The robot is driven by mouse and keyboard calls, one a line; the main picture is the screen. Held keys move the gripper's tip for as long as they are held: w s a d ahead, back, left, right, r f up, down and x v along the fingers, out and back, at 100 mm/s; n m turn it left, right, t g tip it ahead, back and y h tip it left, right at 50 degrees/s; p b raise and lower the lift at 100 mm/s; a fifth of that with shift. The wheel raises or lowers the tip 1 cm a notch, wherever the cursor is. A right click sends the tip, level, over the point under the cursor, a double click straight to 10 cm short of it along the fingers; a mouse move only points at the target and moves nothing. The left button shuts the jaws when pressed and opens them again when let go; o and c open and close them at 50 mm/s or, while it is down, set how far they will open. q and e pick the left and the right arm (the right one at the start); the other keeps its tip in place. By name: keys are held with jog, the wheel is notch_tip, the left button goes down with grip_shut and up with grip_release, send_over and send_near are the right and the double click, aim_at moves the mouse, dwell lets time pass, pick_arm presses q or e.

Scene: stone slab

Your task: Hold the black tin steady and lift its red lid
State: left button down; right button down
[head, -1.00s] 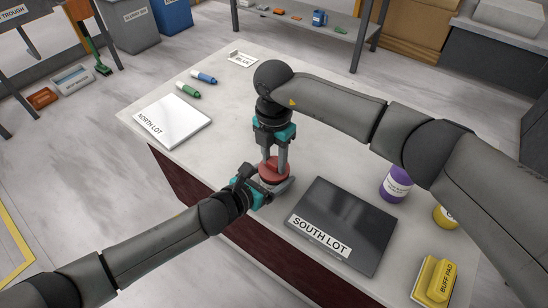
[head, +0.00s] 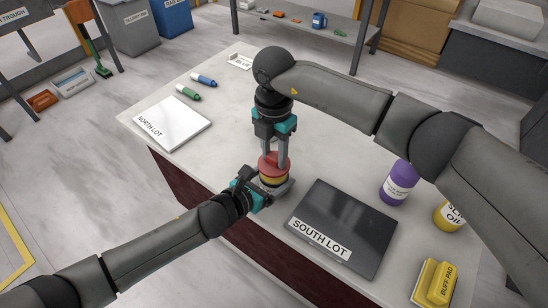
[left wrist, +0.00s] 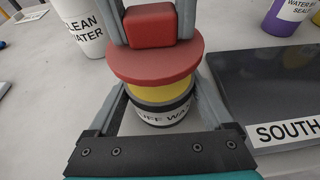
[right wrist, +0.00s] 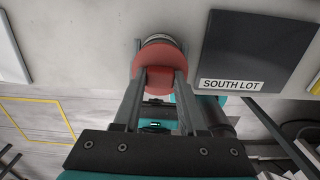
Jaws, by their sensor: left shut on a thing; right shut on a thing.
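The black tin (left wrist: 165,112), with a white label partly reading "WAX", stands on the slab. My left gripper (head: 272,187) is shut on its sides, low down near the slab's front edge. The round red lid (left wrist: 155,62) is above the tin, with a yellow band (left wrist: 166,93) showing between lid and black body. I cannot tell whether the lid still touches this band. My right gripper (head: 274,160) comes from above and is shut on the lid's red block-shaped knob (left wrist: 150,25). The lid also shows in the right wrist view (right wrist: 160,58).
A dark "SOUTH LOT" plate (head: 342,226) lies close right of the tin. A white "NORTH LOT" plate (head: 172,124) and two markers (head: 203,78) lie left. A purple container (head: 398,183), yellow oil container (head: 450,215) and buff pad (head: 436,283) stand right. A white "CLEAN WATER" container (left wrist: 82,25) stands behind.

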aim_at(274, 156)
jog(key=shift+r, duration=2.6)
pick_arm(q)
grip_release()
jog(key=v, duration=1.2)
